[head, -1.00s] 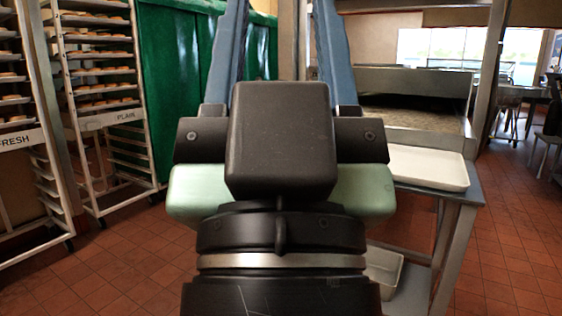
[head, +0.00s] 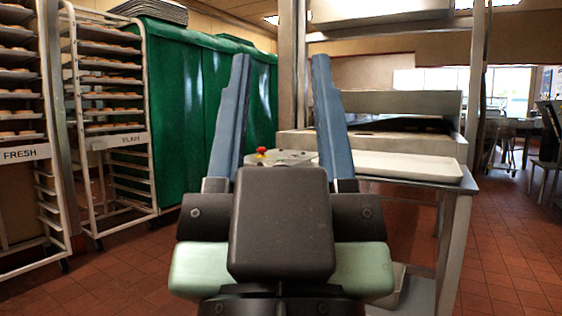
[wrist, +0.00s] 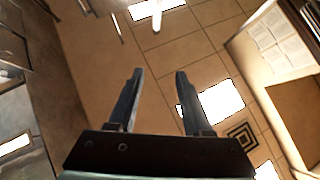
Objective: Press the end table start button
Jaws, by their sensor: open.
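A small grey control panel (head: 282,158) sits at the left end of the steel machine, seen between my fingers in the head view. A red knob with a yellow base (head: 261,151) stands on it. Other small marks on the panel are too small to tell, and I cannot make out a start button. My gripper (head: 281,62) is open and empty, its two blue fingers spread either side of the panel in the picture. The gripper's dark body hides what is below the panel. The wrist view also shows the open fingers (wrist: 158,72), against the ceiling.
A steel table (head: 455,190) with a white tray (head: 410,167) stands to the right. Green covered racks (head: 178,110) and a rack of baked goods marked PLAIN (head: 118,140) stand to the left.

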